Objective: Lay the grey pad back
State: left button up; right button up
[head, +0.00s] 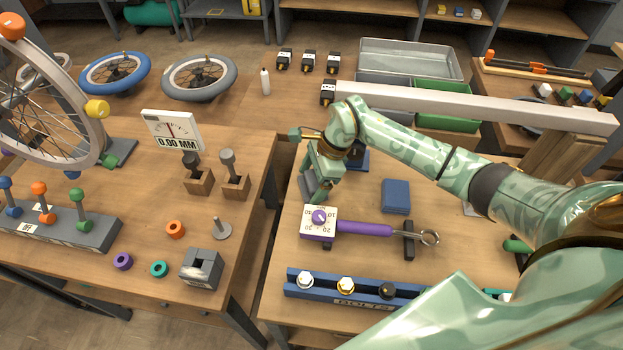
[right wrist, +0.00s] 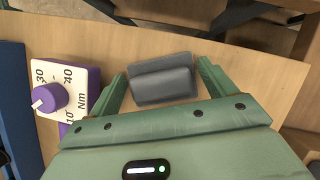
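The grey pad (right wrist: 163,78) shows in the right wrist view between the two fingers of my right gripper (right wrist: 163,84). It has a raised block on top, and a gap shows between it and each finger. In the head view the grey pad (head: 307,187) is partly hidden by my right gripper (head: 322,192), near the left edge of the right table (head: 355,265). My right gripper points down and is open around the pad. I cannot tell the exact height of its fingertips. My left gripper is not in view.
A purple torque wrench with a white dial (head: 318,221) lies close in front of the gripper. A blue pad (head: 396,195) lies to the right, and a blue bolt tray (head: 345,288) stands at the front. A gap separates the two tables.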

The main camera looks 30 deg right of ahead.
jog(key=shift+o, duration=0.9)
jog(key=shift+r, duration=0.1)
jog(key=p+v, duration=0.1)
jog(key=v, duration=0.6)
jog(key=shift+d+r+p, duration=0.15)
jog(key=shift+r+p, duration=0.1)
jog(key=shift+p, duration=0.1)
jog(key=shift+s+f, duration=0.1)
jog(key=shift+s, duration=0.05)
